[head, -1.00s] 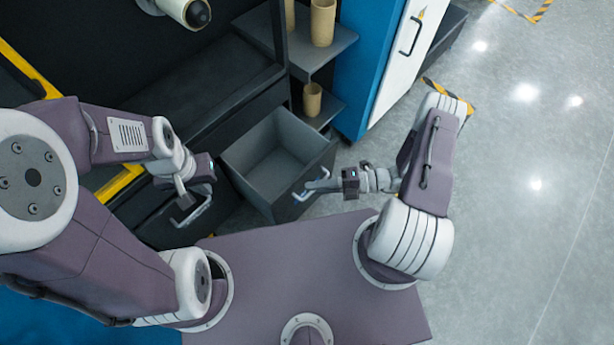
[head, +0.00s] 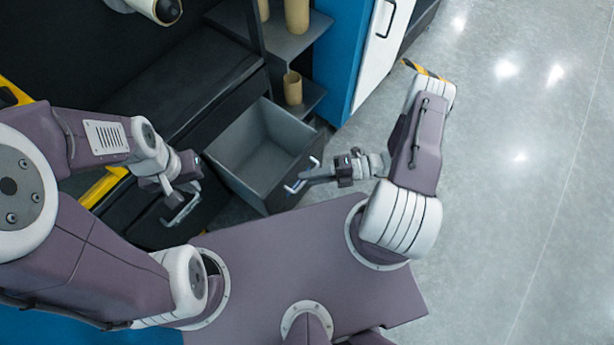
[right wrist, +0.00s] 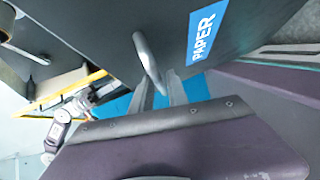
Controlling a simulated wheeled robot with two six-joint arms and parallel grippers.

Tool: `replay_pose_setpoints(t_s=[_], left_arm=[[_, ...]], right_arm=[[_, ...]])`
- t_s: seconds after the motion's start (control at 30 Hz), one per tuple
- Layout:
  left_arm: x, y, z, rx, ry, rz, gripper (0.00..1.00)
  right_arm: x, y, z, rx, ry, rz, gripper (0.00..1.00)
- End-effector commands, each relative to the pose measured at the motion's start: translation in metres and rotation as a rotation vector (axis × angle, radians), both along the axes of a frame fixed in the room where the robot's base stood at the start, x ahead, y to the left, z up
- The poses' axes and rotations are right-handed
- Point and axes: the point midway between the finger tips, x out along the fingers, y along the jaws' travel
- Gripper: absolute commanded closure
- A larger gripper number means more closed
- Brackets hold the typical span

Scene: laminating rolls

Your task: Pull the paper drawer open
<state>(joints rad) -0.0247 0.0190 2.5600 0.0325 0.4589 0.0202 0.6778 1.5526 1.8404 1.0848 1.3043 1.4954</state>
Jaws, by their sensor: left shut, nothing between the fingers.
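The paper drawer (head: 235,176) is a dark grey, empty-looking box, standing well out from the black machine in the head view. In the right wrist view its front carries a blue PAPER label (right wrist: 204,35) and a metal bar handle (right wrist: 148,58). My right gripper (head: 308,176) is at this handle, its fingers (right wrist: 163,92) closed around the bar's near part; the exact contact is partly hidden. My left gripper (head: 168,192) is shut and empty, close to the handle (head: 182,208) of another dark drawer front left of the paper drawer.
Shelves with tan cardboard rolls (head: 293,88) stand behind the drawer. A blue and white cabinet (head: 382,45) is at the back right. Yellow edging (head: 103,187) runs along the left. Grey floor (head: 520,200) lies clear at the right. My purple base is close in front of the drawer.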

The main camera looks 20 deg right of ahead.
Motion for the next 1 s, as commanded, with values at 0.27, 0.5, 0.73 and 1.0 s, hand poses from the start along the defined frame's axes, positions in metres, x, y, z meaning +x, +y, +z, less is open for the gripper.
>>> replay_pose_setpoints(t_s=[0.27,0.5,0.73,1.0], left_arm=[[0.0,0.0,0.016,0.0,0.0,0.0,1.0],[0.0,0.0,0.017,0.0,0.0,0.0,1.0],[0.0,0.0,0.017,0.0,0.0,0.0,1.0],[0.0,0.0,0.017,0.0,0.0,0.0,1.0]], right_arm=[[-0.008,-0.059,0.01,-0.005,-0.003,-0.006,0.8],[-0.012,-0.082,0.012,-0.001,0.0,-0.002,0.8],[-0.012,-0.082,0.012,-0.001,0.0,-0.002,0.8],[-0.012,-0.082,0.012,-0.001,0.0,-0.001,0.8]])
